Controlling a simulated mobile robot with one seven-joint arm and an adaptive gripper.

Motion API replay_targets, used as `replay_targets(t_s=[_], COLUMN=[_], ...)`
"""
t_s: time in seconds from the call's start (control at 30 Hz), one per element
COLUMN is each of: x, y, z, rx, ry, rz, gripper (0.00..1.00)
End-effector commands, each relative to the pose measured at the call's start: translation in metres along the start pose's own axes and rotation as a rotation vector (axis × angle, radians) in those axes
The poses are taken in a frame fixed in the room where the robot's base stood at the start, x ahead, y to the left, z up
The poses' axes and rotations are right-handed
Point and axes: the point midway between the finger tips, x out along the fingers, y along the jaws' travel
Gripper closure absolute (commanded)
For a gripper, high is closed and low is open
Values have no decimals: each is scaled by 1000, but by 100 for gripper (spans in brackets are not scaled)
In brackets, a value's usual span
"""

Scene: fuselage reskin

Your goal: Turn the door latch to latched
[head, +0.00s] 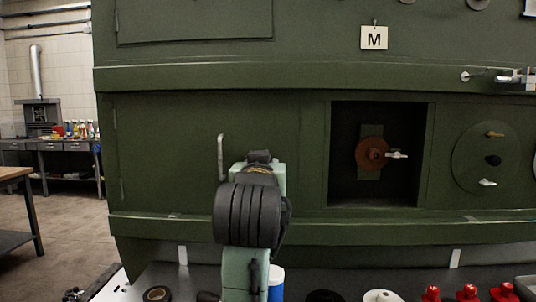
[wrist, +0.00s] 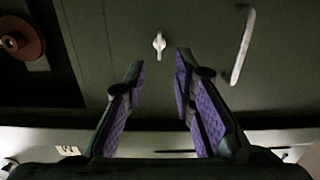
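The door latch (wrist: 159,43) is a small pale metal turn-piece on the dark green panel in the wrist view. It has a round hub, and its lever lies roughly upright in that picture. My gripper (wrist: 160,62) is open, with its two purple-padded fingers apart on either side of the latch's line. The fingertips appear just short of the latch, and no contact shows. In the head view my arm hides the latch and the fingers. The green door panel (head: 160,150) has a pale bar handle (head: 221,157), which also shows in the wrist view (wrist: 243,45).
Right of my arm in the head view is a recess (head: 345,190) with a red-brown wheel (head: 363,154). A green round plate (head: 470,160) with small levers is farther right. A ledge (head: 200,76) runs above the door. A counter with rolls and red items (head: 467,292) lies below.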

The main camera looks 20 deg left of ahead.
Motion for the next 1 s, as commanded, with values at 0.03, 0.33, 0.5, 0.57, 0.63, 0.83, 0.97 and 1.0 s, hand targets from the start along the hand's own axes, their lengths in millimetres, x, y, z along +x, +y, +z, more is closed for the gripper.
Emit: replay_targets(t_s=[0.03,0.33,0.5,0.57,0.63,0.83,0.97,1.0], x=[12,59,69,70,70,70,70,70], y=[0,0,0,0,0,0,0,0], z=[-2,-2,-1,0,0,0,0,0], rx=[0,-1,0,0,0,0,0,0], ry=[-5,-1,1,2,2,2,2,2], rz=[0,-1,-1,-1,-1,-1,-1,-1], gripper=[76,76,76,76,76,80,88,91])
